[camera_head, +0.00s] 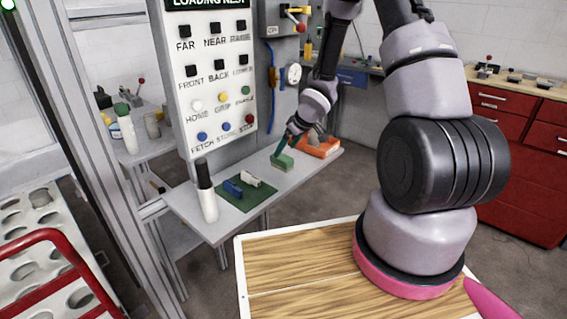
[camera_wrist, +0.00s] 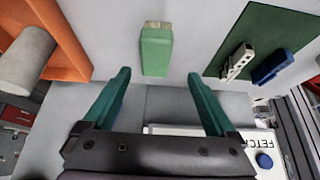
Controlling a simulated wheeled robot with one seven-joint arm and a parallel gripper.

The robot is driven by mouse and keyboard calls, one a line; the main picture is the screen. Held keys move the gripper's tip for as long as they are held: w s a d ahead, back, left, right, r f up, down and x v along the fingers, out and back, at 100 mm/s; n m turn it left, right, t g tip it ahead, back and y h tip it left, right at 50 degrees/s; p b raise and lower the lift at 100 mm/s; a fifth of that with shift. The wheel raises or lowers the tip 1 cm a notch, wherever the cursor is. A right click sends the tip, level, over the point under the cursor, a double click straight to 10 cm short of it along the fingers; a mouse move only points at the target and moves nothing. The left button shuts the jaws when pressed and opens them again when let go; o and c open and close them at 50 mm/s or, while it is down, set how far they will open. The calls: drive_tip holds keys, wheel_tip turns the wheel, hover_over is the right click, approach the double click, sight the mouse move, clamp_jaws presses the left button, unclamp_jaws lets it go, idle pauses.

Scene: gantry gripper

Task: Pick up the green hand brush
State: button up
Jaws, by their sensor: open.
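The green hand brush (camera_wrist: 156,52) lies on the grey shelf, its pale bristle end at the top of the wrist view. In the head view the brush (camera_head: 282,162) is a small green block near the shelf's right part. My gripper (camera_wrist: 158,74) has its two teal fingers spread wide, with nothing between them. In the wrist view the brush sits centred just beyond the fingertips. In the head view my gripper (camera_head: 287,143) is just above and beside the brush; whether they touch is hard to tell.
An orange tray (camera_head: 322,152) lies to the right of the brush. A dark green mat (camera_head: 237,202) with a blue clip (camera_head: 232,188) and a white clip (camera_head: 251,180) lies to its left. A black-capped white bottle (camera_head: 207,204) stands at the shelf's left end. A button panel (camera_head: 212,90) rises behind.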

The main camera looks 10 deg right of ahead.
sight(282, 156)
drive_tip(key=x, duration=0.4)
drive_tip(key=d+x, duration=0.1)
drive_tip(key=x, duration=0.1)
drive_tip(key=shift+w+a+f, duration=0.15)
drive_tip(key=shift+w+f, duration=0.1)
drive_tip(key=shift+f, duration=0.05)
clamp_jaws()
drive_tip(key=shift+r, duration=0.15)
wheel_tip(282, 156, up, 10)
drive_tip(key=shift+f, duration=0.1)
idle(0.3)
